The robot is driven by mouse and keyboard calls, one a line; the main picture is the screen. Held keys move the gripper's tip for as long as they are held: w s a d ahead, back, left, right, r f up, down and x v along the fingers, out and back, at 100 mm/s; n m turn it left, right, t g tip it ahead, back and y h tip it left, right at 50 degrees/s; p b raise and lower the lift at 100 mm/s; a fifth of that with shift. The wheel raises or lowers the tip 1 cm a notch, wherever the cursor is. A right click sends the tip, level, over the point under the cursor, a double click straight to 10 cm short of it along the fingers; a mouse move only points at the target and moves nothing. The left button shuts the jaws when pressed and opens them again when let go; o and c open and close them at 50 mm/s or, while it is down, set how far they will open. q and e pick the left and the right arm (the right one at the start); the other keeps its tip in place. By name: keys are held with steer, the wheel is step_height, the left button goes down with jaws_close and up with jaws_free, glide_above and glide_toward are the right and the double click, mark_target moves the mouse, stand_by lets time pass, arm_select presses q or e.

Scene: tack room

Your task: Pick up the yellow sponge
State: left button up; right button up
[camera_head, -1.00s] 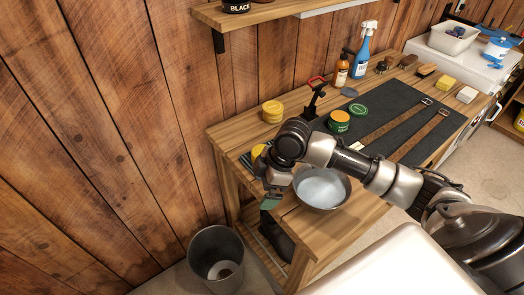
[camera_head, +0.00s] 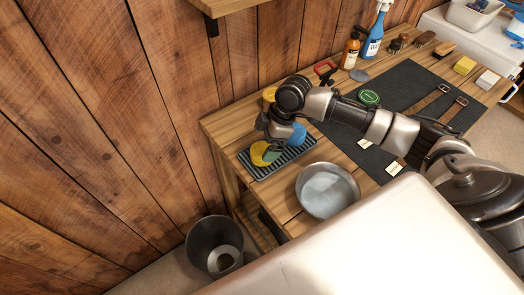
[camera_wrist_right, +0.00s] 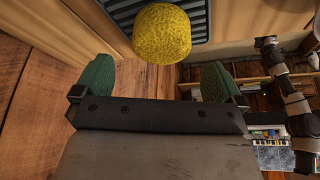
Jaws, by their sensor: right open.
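The yellow sponge (camera_head: 259,155) is round and lies on a dark ribbed tray (camera_head: 263,172) at the left end of the wooden table. In the head view, my right gripper (camera_head: 272,150) is right at it and partly covers it. In the right wrist view, the sponge (camera_wrist_right: 163,33) shows its porous top just ahead of the green fingertips of the right gripper (camera_wrist_right: 158,78). The jaws are open and empty, one finger to each side of the sponge's line. Whether a finger touches it I cannot tell. My left gripper is out of view.
A blue item (camera_head: 297,134) is beside the gripper on the tray. A metal bowl (camera_head: 327,191) stands in front of the tray. A bin (camera_head: 214,246) is on the floor. A dark mat (camera_head: 408,92) with straps, bottles (camera_head: 373,36) and a yellow block (camera_head: 464,65) lie further right.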

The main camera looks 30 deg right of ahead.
mark_target(264, 150)
steer(key=x, duration=0.3)
steer(key=p+x, duration=0.1)
steer(key=shift+s+d+f, duration=0.2)
steer(key=shift+d+f, duration=0.1)
steer(key=shift+f, duration=0.35)
steer(key=shift+w+a+f, duration=0.1)
steer(key=shift+c, duration=0.3)
steer(key=c, duration=0.5)
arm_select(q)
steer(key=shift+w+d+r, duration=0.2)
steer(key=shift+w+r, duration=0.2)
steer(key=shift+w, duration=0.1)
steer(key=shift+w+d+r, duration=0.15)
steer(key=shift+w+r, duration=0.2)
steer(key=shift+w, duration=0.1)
arm_select(e)
steer(key=c, duration=0.4)
